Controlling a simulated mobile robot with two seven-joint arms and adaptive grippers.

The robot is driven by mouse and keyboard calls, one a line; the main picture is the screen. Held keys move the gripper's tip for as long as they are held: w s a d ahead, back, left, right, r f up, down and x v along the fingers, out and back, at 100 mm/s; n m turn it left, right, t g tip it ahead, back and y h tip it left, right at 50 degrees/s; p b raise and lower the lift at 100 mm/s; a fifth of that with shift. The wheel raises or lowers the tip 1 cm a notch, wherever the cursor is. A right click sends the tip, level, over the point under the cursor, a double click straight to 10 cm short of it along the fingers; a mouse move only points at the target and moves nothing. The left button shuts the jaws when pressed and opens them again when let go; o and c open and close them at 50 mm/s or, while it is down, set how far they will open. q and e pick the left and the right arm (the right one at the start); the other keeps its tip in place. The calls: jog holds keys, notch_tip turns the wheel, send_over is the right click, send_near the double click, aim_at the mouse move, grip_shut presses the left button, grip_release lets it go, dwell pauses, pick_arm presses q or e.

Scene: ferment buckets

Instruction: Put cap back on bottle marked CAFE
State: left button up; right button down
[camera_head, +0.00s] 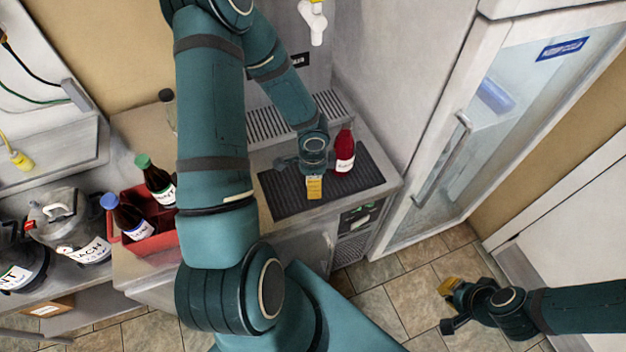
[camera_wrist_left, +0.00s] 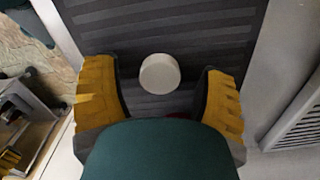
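A white round cap (camera_wrist_left: 160,73) lies on the ribbed black mat (camera_wrist_left: 115,22) in the left wrist view. My left gripper (camera_wrist_left: 160,100) is open, with one yellow finger on each side below the cap and no visible contact. In the head view my left gripper (camera_head: 314,187) is over the mat, just left of a red bottle (camera_head: 345,150) with a white label; its lettering is too small to read. The cap is hidden there. My right gripper (camera_head: 449,287) is above the tiled floor, apart from these things; its finger spacing is unclear.
A red crate (camera_head: 152,244) holds bottles with green (camera_head: 142,160) and blue (camera_head: 109,201) caps. A clear bottle (camera_head: 168,112) stands near the wall. Large jugs (camera_head: 70,222) stand at left. A glass-door fridge (camera_head: 440,180) borders the counter at right.

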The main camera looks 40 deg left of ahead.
aim_at(344, 148)
pick_arm(q)
jog(key=c, duration=0.7)
jog(key=shift+r, duration=0.1)
notch_tip(344, 148, up, 10)
jog(key=p, duration=0.2)
jog(key=shift+p, duration=0.4)
